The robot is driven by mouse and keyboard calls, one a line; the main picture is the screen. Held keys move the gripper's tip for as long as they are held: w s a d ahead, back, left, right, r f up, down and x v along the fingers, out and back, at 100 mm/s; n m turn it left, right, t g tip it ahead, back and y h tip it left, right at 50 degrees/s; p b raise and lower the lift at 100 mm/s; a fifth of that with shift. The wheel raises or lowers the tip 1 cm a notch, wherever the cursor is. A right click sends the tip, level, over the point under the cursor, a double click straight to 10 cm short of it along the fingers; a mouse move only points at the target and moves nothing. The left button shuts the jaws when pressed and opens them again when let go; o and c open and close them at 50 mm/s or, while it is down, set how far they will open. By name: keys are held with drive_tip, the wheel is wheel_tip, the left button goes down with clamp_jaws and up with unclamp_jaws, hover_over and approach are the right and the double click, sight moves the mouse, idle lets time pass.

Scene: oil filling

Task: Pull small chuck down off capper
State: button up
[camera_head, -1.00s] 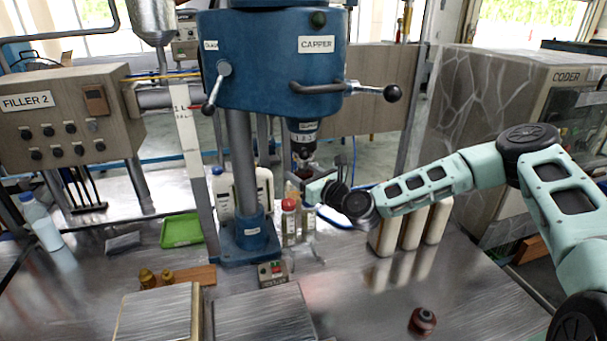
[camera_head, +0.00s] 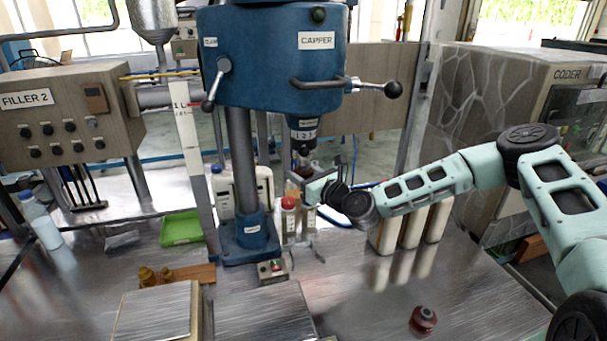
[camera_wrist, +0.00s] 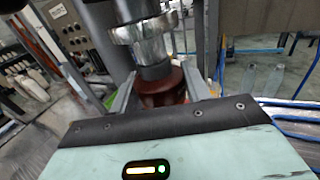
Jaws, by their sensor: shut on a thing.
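The blue capper (camera_head: 275,75) stands at the back of the table, with its dark spindle (camera_head: 303,134) pointing down. My gripper (camera_head: 308,172) is just below the spindle, reaching in from the right. In the wrist view, the red-brown small chuck (camera_wrist: 163,86) sits between my two grey fingers (camera_wrist: 163,92), which are shut on it. A grey shaft (camera_wrist: 154,70) and a shiny metal collar (camera_wrist: 147,40) are directly above the chuck. I cannot tell whether the chuck still touches the shaft. In the head view the chuck is small and partly hidden by my gripper.
Another red-brown chuck (camera_head: 422,320) stands on the table at front right. A green tray (camera_head: 181,229) and control box (camera_head: 272,270) are nearby. The table's front right is mostly clear.

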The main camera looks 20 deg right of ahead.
drive_tip(key=shift+f+b, duration=0.35)
idle(0.3)
wheel_tip(320, 180, down, 3)
drive_tip(key=b, duration=0.3)
drive_tip(key=shift+r, duration=0.2)
idle(0.3)
drive_tip(key=v, duration=1.3)
idle(0.7)
